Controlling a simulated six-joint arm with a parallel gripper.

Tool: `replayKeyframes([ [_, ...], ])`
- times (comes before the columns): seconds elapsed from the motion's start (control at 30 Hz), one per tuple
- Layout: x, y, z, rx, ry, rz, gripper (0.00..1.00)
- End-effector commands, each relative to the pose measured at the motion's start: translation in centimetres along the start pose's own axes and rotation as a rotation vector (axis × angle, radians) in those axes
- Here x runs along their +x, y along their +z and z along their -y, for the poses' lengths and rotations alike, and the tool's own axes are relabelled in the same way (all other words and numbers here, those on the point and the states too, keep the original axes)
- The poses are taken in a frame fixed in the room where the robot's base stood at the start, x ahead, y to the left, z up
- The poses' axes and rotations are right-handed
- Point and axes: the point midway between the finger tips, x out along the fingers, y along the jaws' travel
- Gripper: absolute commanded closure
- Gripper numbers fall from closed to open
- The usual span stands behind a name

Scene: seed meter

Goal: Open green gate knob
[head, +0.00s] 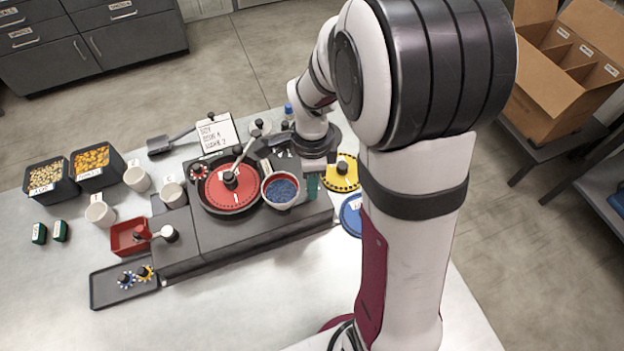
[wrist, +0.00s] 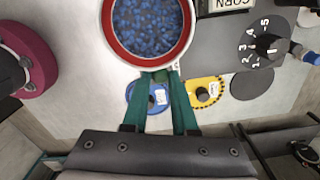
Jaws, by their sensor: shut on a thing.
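My gripper (head: 312,182) points down just right of a round white hopper with a red inner rim (head: 281,190), full of blue seeds. In the wrist view its two green fingers (wrist: 161,78) converge beside the hopper rim (wrist: 150,60). The hopper stands at the right of the dark seed meter base (head: 210,240), by the red disc (head: 220,188).
A yellow disc (head: 341,172) and a blue disc (head: 352,217) lie right of the base. A numbered dial with a black knob (wrist: 266,45) is close by. White cups (head: 100,213), a red tray (head: 128,238) and seed bins (head: 50,180) stand at left.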

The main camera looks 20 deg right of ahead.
Motion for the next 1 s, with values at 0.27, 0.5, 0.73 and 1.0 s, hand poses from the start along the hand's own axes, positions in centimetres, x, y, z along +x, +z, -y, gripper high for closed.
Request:
replayKeyframes([
  [0.27,-0.1,0.0,0.0,0.001,-0.001,0.000,1.00],
  [0.5,-0.1,0.0,0.0,0.001,-0.001,0.000,1.00],
  [0.73,-0.1,-1.6,0.5,0.005,-0.001,0.000,1.00],
  [1.0,-0.1,-2.1,0.6,0.001,-0.001,0.000,1.00],
])
